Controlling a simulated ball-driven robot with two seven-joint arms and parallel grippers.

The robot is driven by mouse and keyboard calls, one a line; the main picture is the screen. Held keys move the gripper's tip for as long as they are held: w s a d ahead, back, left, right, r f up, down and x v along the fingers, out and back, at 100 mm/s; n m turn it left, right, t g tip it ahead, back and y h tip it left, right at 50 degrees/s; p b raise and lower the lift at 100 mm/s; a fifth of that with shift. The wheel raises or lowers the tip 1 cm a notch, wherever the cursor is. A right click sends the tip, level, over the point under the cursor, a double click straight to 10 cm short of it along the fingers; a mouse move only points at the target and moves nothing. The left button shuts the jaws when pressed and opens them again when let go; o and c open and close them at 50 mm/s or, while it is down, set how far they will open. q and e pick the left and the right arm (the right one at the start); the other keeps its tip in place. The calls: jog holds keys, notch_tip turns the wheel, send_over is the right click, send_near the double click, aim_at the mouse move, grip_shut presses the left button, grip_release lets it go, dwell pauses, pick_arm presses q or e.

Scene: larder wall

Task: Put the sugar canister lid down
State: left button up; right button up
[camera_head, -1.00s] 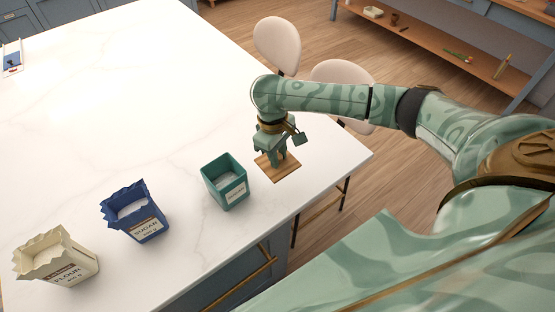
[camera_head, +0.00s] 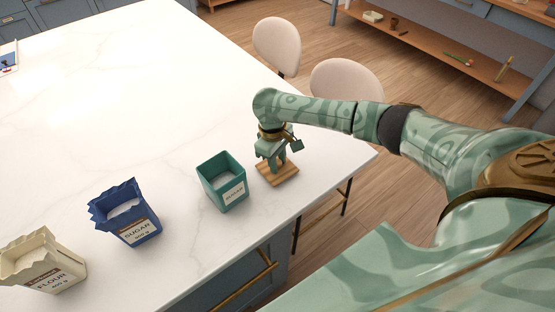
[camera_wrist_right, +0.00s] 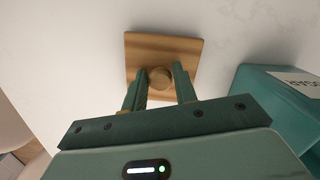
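The sugar canister lid (camera_head: 287,178) is a square wooden plate with a round knob. It is level, at or just above the white counter, right of the open teal canister (camera_head: 233,201). My right gripper (camera_head: 276,165) points down over it. In the right wrist view the lid (camera_wrist_right: 190,52) lies beyond the fingers, and my right gripper (camera_wrist_right: 160,80) has one finger on each side of the knob, seemingly closed on it. The canister (camera_wrist_right: 252,100) also shows at the right there, with a white label. It holds white contents. My left gripper is not in view.
A blue sugar bag (camera_head: 137,230) and a cream flour bag (camera_head: 52,276) stand open to the left on the counter (camera_head: 130,110). The counter's front edge runs close to the lid. Two pale stools (camera_head: 277,42) stand beyond. The counter's middle is clear.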

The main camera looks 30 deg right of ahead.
jog(key=shift+o, duration=1.2)
notch_tip(320, 180, up, 12)
jog(key=w+p, duration=0.1)
jog(key=p, duration=0.3)
jog(key=shift+a, duration=0.3)
jog(key=shift+w, duration=0.1)
